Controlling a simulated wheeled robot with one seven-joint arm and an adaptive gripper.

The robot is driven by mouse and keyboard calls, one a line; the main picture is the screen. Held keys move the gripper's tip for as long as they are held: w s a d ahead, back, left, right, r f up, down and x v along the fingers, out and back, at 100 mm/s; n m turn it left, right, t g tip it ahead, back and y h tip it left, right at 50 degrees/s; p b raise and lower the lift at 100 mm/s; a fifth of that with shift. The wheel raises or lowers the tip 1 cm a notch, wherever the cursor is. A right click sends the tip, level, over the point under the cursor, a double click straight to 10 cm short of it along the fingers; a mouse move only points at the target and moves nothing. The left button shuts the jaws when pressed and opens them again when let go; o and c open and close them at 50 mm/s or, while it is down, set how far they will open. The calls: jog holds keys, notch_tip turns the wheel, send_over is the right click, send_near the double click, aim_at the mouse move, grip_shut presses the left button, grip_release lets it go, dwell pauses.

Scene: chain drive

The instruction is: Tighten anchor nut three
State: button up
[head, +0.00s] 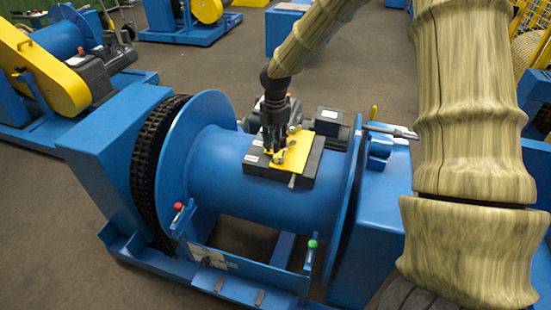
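My gripper (270,148) points down at the left part of a yellow plate (297,150). The plate lies on a dark grey box (318,168) on top of the blue drum (225,160). Small brass-coloured fittings (282,157) sit on the plate close beside the fingertips. I cannot tell which of them is anchor nut three, or whether the fingers touch one. The fingers look close together, but their gap and anything between them are too small to make out. A small light-coloured pin or handle (292,181) sticks out at the box's front edge.
A dark chain (150,165) wraps the drum's left end beside a blue housing (100,150). A red-topped lever (178,207) and a green-topped lever (312,245) stand at the front. A metal rod (390,130) juts out at the right. Similar blue machines stand behind on grey floor.

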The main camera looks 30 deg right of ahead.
aim_at(275, 157)
jog(key=shift+f+p, duration=0.7)
jog(key=shift+f, duration=3.55)
grip_shut()
jog(key=shift+w+d, duration=0.1)
